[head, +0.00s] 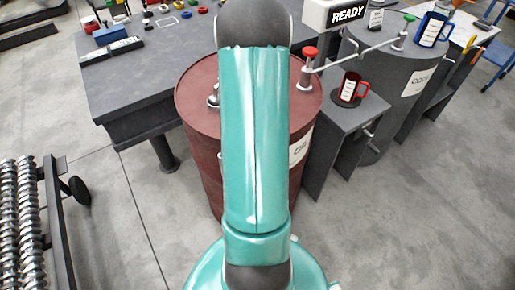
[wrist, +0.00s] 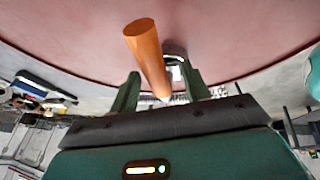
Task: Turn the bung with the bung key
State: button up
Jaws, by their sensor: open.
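In the wrist view my gripper (wrist: 160,74) is open, with its two dark green fingers apart. An orange rod (wrist: 146,48), which looks like the bung key's handle, runs between the fingers from above; I cannot tell whether either finger touches it. A shiny metal piece (wrist: 175,54) shows just right of the rod, against the dark red barrel (wrist: 230,35). In the head view the barrel (head: 196,80) stands ahead, and a small silver fitting (head: 213,97) shows on its top, left of my arm. My arm hides my gripper and the middle of the lid there.
A metal pipe with a red knob (head: 310,52) rises at the barrel's right and runs to the grey barrel (head: 395,75). A red mug (head: 350,88) stands on a side stand (head: 345,118). A dark table (head: 140,85) with small items is left. A READY sign (head: 347,14) stands behind.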

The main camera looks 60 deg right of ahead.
jog(key=w+a+r+v, duration=0.1)
jog(key=w+v, duration=0.1)
jog(key=v, duration=1.5)
jog(key=shift+w+r, duration=0.15)
jog(key=shift+r, duration=0.2)
